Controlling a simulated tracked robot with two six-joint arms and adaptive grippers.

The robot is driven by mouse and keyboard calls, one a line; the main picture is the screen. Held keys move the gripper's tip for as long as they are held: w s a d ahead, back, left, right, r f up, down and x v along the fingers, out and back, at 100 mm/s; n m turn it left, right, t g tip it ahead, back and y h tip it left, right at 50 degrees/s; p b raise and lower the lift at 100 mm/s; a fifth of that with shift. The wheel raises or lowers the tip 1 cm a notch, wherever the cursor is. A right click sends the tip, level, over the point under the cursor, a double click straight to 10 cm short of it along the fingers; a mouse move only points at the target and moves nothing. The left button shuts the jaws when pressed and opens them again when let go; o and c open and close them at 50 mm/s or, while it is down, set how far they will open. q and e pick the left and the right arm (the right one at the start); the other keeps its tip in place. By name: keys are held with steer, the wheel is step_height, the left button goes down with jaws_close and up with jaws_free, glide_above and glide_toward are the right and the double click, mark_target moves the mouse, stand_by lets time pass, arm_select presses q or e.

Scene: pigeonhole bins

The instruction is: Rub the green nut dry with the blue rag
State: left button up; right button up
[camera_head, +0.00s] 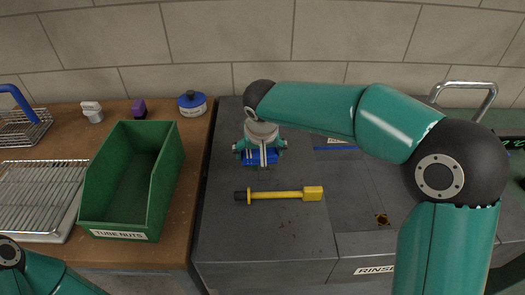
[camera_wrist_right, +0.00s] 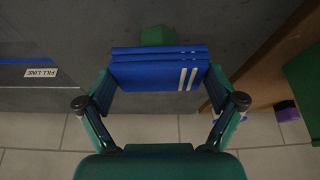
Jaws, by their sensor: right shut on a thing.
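My right gripper (camera_head: 261,158) points down over the dark grey worktop and is shut on the blue rag (camera_head: 248,158). In the right wrist view the rag (camera_wrist_right: 160,72) is a folded blue stack with white stripes at one end, held between the two fingers (camera_wrist_right: 160,88). The green nut (camera_wrist_right: 157,35) shows just beyond the rag's far edge, partly covered by it; whether they touch I cannot tell. The nut is hidden behind my gripper in the head view. Only a piece of my left arm shows at the bottom left; its gripper is out of view.
A yellow tool (camera_head: 285,195) with a dark end lies in front of my right gripper. A green bin (camera_head: 92,190) labelled TUBE NUTS stands on the wooden bench to the left, near a wire rack (camera_head: 40,195), a blue-lidded tub (camera_head: 192,105) and a purple block (camera_head: 139,107).

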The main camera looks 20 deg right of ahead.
steer(key=shift+w+a+f, duration=0.1)
steer(key=shift+a+f, duration=0.05)
steer(key=shift+a, duration=0.45)
steer(key=shift+d, duration=0.15)
steer(key=shift+s+d, duration=0.2)
steer(key=shift+d, duration=0.45)
steer(key=shift+a, duration=0.15)
steer(key=shift+w+a, duration=0.3)
steer(key=shift+a, duration=0.3)
steer(key=shift+d, duration=0.1)
steer(key=shift+s+d+b, duration=0.25)
steer(key=shift+d+b, duration=0.25)
steer(key=shift+d, duration=0.1)
steer(key=shift+a, duration=0.15)
